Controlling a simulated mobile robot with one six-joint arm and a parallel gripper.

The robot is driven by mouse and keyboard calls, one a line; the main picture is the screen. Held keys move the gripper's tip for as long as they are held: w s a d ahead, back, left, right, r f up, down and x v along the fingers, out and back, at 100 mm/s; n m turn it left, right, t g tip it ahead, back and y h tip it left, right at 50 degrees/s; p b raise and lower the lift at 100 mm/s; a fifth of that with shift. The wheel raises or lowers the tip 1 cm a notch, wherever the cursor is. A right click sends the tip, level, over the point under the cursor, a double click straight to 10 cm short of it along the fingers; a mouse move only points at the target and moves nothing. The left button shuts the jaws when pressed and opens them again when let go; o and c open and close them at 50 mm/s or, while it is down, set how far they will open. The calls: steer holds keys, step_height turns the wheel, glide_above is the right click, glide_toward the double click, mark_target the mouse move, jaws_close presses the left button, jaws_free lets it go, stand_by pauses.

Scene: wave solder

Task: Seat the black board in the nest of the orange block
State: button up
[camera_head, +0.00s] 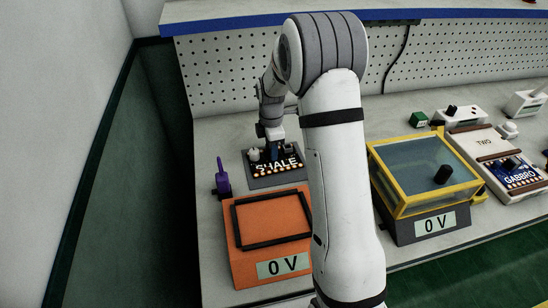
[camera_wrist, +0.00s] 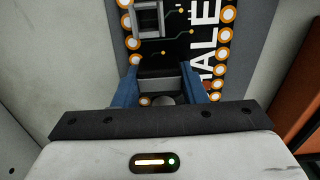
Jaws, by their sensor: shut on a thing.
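The black board (camera_head: 290,163), marked SHALE and edged with orange-ringed holes, is at or just above a dark grey plate (camera_head: 262,184) behind the orange block; I cannot tell whether it touches the plate. My gripper (camera_head: 275,152) is over the board, its blue fingers (camera_wrist: 165,94) closed around a part on it. The board (camera_wrist: 178,60) fills the top middle of the wrist view, with a grey square part on it. The orange block (camera_head: 235,262) has a black-framed nest (camera_head: 268,220) on top, empty where visible. My arm hides its right side.
A purple lever (camera_head: 222,178) stands at the block's back left corner. A 0 V label (camera_head: 283,265) is on its front. Right of my arm are a yellow-framed clear-lidded box (camera_head: 420,170) and a white tray (camera_head: 478,146) with a GABBRO board (camera_head: 516,172). A pegboard wall (camera_head: 230,70) bounds the back.

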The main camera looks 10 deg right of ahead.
steer(key=shift+r+p, duration=0.55)
steer(key=shift+r, duration=0.4)
steer(key=shift+r+p, duration=1.6)
steer(key=shift+r, duration=0.9)
steer(key=shift+r, duration=0.1)
